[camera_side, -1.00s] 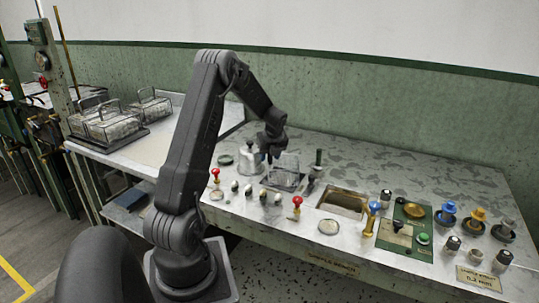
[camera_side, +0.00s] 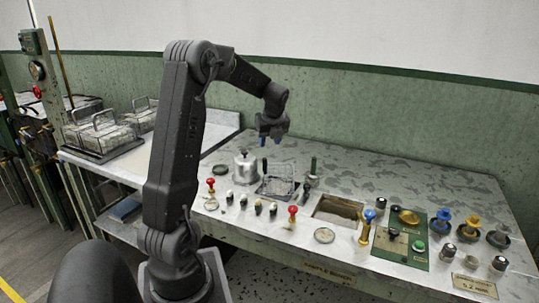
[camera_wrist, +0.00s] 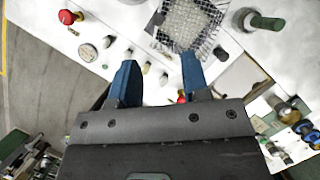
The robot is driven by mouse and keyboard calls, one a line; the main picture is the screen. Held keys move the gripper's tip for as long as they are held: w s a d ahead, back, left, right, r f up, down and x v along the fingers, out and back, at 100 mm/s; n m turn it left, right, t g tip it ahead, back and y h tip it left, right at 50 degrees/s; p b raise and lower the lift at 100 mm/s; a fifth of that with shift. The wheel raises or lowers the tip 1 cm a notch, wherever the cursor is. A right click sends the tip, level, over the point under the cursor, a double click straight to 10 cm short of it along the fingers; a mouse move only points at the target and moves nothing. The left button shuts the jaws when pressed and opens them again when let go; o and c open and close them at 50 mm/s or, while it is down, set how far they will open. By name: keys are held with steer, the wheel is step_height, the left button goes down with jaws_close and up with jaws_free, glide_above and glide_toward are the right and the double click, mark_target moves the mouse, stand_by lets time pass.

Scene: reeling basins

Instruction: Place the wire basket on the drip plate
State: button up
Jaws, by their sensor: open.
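The small wire basket (camera_side: 279,181) sits on the dark square drip plate (camera_side: 261,190) on the bench, behind the row of small knobs. It looks level, with its mesh filled by pale material. In the wrist view the basket (camera_wrist: 186,24) is at the top, turned relative to the fingers, with a dark edge of the plate (camera_wrist: 160,38) showing beside it. My gripper (camera_side: 270,140) is above the basket, clear of it, with its blue fingers apart. In the wrist view my gripper (camera_wrist: 159,65) is open, with nothing between the fingers.
A metal canister (camera_side: 247,166) stands left of the basket and a dark green upright handle (camera_side: 312,168) right of it. Knobs and red-topped levers (camera_side: 292,212) line the front. A sunken basin (camera_side: 338,211) lies to the right. Larger baskets (camera_side: 104,136) stand far left.

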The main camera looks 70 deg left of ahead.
steer(key=d+r+n+t+h, duration=0.15)
steer(key=d+r+n, duration=0.25)
steer(key=d, duration=0.7)
steer(key=d+r+n+t, duration=0.2)
steer(key=d+r+n, duration=0.15)
steer(key=d, duration=0.75)
steer(key=s+d+n+t+h, duration=0.1)
steer(key=s+d+n, duration=0.4)
steer(key=d, duration=0.3)
steer(key=s+d+f+n+t+h, duration=0.1)
steer(key=s+d+n+h, duration=0.1)
steer(key=s+d+n, duration=0.3)
steer(key=s+d, duration=0.1)
steer(key=d, duration=0.3)
steer(key=shift+s+d, duration=0.25)
steer(key=shift+d, duration=0.05)
steer(key=shift+n, duration=0.25)
